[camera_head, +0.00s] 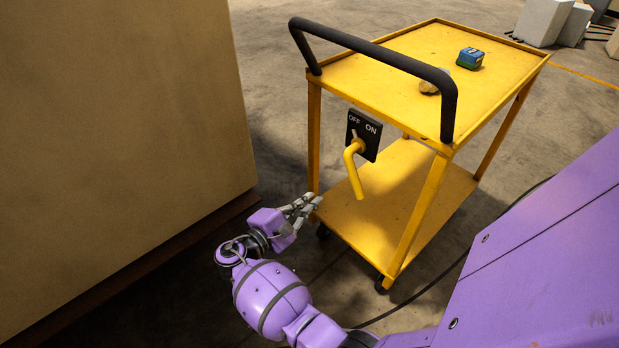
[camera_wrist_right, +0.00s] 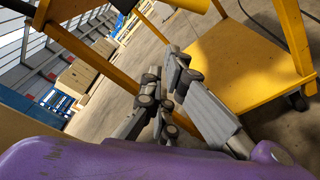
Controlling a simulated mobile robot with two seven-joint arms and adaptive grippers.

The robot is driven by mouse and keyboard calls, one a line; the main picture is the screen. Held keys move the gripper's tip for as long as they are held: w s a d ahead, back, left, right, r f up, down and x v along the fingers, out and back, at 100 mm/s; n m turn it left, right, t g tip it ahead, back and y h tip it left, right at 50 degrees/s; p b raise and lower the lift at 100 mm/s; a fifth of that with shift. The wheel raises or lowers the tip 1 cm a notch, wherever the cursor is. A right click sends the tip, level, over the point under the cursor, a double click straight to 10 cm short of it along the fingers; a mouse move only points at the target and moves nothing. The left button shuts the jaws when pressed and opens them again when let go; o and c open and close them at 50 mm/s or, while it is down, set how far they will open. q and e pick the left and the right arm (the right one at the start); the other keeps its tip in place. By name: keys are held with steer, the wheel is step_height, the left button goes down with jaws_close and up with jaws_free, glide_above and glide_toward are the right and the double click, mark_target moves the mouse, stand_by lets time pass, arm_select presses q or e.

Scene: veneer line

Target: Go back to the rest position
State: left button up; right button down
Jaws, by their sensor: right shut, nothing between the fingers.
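My right gripper (camera_head: 311,204) is in the lower middle of the head view, shut and empty. It is beside the left front leg of the yellow cart (camera_head: 402,68), below and left of the switch. The switch has a black plate (camera_head: 369,147) marked OFF and ON and a yellow lever (camera_head: 353,171) that hangs down. The gripper looks apart from the lever. In the right wrist view the grey fingers (camera_wrist_right: 168,98) show in the middle, with the cart's lower shelf (camera_wrist_right: 240,68) to the right. My left gripper is not in view.
A large tan block (camera_head: 110,130) fills the left side. On the cart's top lie a blue-green box (camera_head: 470,58) and a small tan item (camera_head: 428,88). A black handle bar (camera_head: 385,60) curves over the cart's near end. A dark cable (camera_head: 425,290) runs along the floor.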

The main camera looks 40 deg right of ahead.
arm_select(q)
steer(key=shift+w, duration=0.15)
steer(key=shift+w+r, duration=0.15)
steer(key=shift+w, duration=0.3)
